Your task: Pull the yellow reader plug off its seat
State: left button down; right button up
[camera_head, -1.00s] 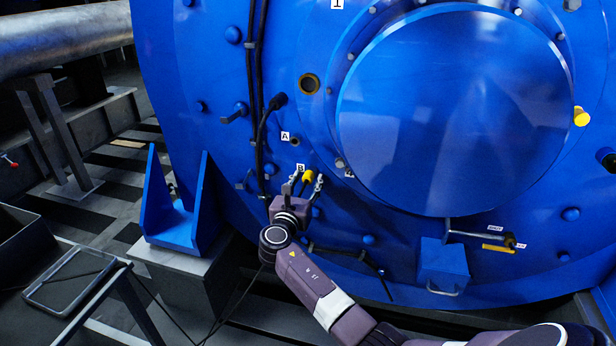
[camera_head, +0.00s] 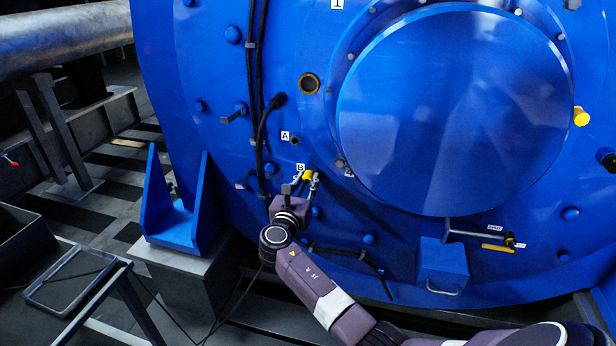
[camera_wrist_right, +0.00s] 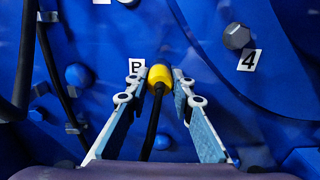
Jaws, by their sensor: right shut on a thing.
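The yellow reader plug (camera_head: 308,175) sits on the blue motor face beside the label B, with a black cable leading down from it. In the right wrist view the yellow plug (camera_wrist_right: 159,75) lies between the two fingertips. My right gripper (camera_head: 306,181) is shut on it, and the fingers (camera_wrist_right: 160,88) flank it on both sides. The cable runs down between the fingers. The seat behind the plug is hidden. My left gripper is not in view.
A socket labelled A (camera_head: 295,141) is above. Black cables (camera_head: 256,100) run down the motor face to the left. A blue bolt head (camera_wrist_right: 78,75) and a grey bolt by label 4 (camera_wrist_right: 237,36) stick out nearby. A blue box (camera_head: 442,262) stands out at the lower right.

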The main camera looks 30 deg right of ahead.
aim_at(306, 181)
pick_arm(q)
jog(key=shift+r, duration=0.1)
pick_arm(e)
grip_shut()
